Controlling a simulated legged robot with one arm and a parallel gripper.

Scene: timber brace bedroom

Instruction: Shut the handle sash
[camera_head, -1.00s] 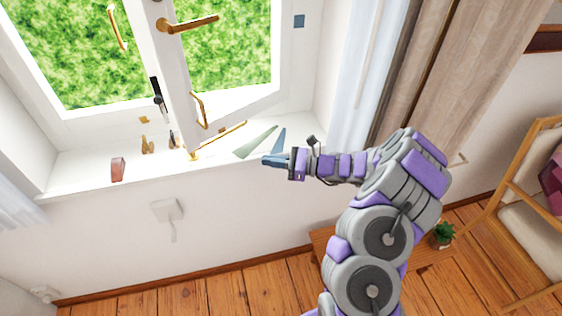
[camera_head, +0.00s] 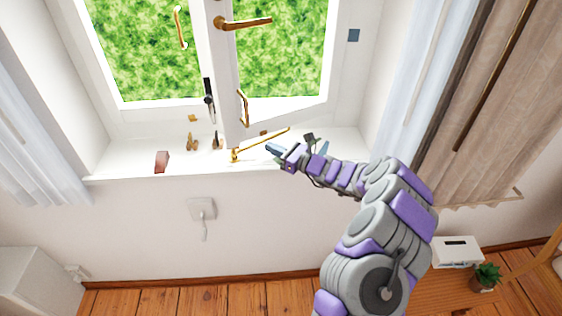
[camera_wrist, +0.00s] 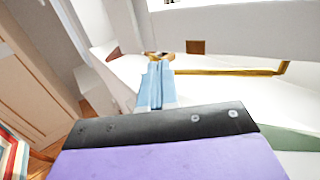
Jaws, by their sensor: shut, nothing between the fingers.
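The handle sash (camera_head: 229,90) is a white-framed window leaf with a brass lever handle (camera_head: 243,22). It stands swung inward over the sill, apart from the window frame. A smaller brass pull (camera_head: 244,107) is low on it. A brass stay bar (camera_head: 262,143) runs slanting under its lower edge; the bar also shows in the wrist view (camera_wrist: 230,72). My gripper (camera_head: 272,148) is shut and empty above the sill, just right of the sash's lower corner and close to the bar. In the wrist view its blue fingers (camera_wrist: 156,85) are together; contact with bar or sash cannot be told.
On the white sill (camera_head: 125,160) are a reddish block (camera_head: 162,162) and small brass pieces (camera_head: 192,142) to the left. A blue wedge (camera_head: 322,149) is behind my arm; a green wedge (camera_wrist: 290,138) shows in the wrist view. Curtains (camera_head: 455,90) hang right.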

